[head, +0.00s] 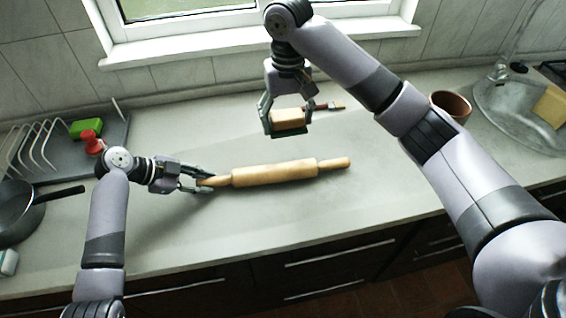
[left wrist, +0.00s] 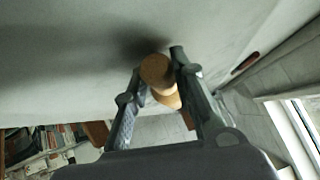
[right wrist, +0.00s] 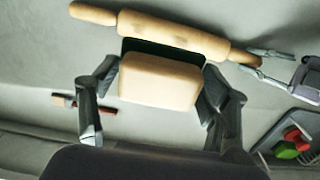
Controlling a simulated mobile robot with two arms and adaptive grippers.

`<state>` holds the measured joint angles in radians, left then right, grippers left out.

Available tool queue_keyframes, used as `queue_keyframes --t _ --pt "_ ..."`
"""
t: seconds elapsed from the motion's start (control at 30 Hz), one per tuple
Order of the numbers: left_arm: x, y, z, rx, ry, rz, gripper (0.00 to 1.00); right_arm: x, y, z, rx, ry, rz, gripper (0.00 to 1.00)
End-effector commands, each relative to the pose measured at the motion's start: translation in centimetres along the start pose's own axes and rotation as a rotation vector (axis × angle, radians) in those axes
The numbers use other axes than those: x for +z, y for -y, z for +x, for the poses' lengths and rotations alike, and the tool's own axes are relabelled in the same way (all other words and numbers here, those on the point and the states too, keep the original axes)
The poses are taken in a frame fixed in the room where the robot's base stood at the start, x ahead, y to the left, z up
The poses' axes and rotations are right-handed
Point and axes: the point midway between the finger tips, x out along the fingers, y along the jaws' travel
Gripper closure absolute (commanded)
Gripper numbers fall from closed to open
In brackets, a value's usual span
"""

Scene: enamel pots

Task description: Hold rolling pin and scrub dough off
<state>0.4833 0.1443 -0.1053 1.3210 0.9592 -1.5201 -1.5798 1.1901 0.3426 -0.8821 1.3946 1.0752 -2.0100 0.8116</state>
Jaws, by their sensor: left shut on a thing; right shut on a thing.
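A wooden rolling pin (head: 275,173) lies across the middle of the worktop. My left gripper (head: 207,180) is shut on its left handle; the handle (left wrist: 157,72) also shows between the fingers in the left wrist view. My right gripper (head: 288,125) is shut on a scrubbing block (head: 289,116) with a pale wooden top and a dark green underside, held above the worktop behind the pin. The block (right wrist: 158,82) and the pin (right wrist: 165,29) also show in the right wrist view. A darker patch marks the pin's barrel in that view; I cannot tell if it is dough.
A red-handled brush or tool (head: 328,106) lies behind the block. A brown pot (head: 451,105) and the sink (head: 520,115) are at right.

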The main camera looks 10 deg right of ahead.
Motion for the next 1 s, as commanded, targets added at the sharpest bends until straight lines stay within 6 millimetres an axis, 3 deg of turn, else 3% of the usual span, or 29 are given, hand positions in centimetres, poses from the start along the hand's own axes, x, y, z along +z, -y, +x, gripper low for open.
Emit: queue_keyframes --t 0.2,0.4,0.57,1.0 --pt "0.0 0.0 0.0 0.0 0.0 -0.001 1.0 0.1 3.5 0.0 -0.001 0.0 -0.002 0.52" --pt "0.0 0.0 0.0 0.0 0.0 -0.001 1.0 0.1 5.5 0.0 0.001 0.0 0.0 0.52" --pt "0.1 0.0 0.0 0.0 0.0 -0.001 1.0 0.1 5.8 0.3 0.001 0.001 0.002 0.52" --pt "0.0 0.0 0.0 -0.001 0.001 -0.001 1.0 0.1 5.7 4.7 0.001 0.002 0.002 0.52"
